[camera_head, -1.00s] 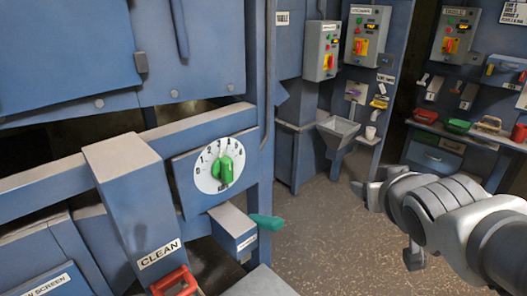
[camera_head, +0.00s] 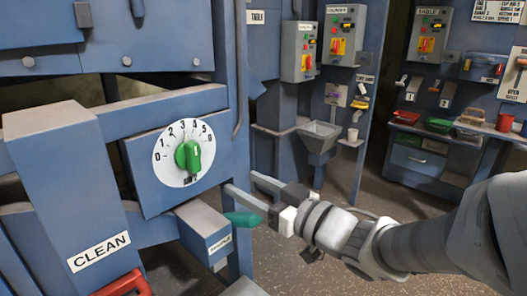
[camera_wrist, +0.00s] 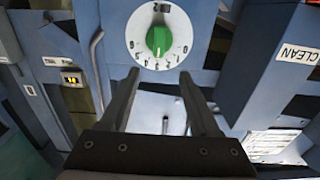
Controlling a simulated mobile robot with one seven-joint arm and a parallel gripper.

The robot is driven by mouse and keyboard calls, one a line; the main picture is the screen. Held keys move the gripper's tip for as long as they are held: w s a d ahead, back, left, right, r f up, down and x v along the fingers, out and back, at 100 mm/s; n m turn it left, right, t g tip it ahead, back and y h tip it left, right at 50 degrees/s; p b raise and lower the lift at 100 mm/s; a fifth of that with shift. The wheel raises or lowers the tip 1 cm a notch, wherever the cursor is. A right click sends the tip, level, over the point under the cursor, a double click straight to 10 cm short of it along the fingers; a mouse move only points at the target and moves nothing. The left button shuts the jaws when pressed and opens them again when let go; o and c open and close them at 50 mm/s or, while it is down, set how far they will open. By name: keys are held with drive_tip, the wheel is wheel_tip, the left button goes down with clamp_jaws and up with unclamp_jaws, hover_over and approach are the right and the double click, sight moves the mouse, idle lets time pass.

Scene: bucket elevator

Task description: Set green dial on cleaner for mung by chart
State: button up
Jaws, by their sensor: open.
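The green dial (camera_head: 188,156) sits on a white round scale plate (camera_head: 165,170) numbered from 0 to 6, on the blue cleaner panel (camera_head: 143,192). Its ridge stands near upright, the top end close to the 3; the exact setting is hard to tell. In the wrist view the green dial (camera_wrist: 158,40) is ahead of the fingertips. My gripper (camera_head: 241,182) is open and empty, right of the dial and apart from it; its two fingers also show in the wrist view (camera_wrist: 158,76). A white chart (camera_head: 497,10) hangs at the top right, its lines too small to read surely.
A green-tipped lever (camera_head: 242,219) sticks out below right of the dial. A box marked CLEAN (camera_head: 50,160) with a red handle (camera_head: 124,284) stands at the left. Control boxes (camera_head: 300,52) and a hopper (camera_head: 318,138) are behind.

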sight(197, 157)
drive_tip(key=p+x, duration=0.4)
drive_tip(key=x, duration=1.2)
drive_tip(key=shift+w+a, duration=0.25)
drive_tip(key=shift+w, duration=0.1)
clamp_jaws()
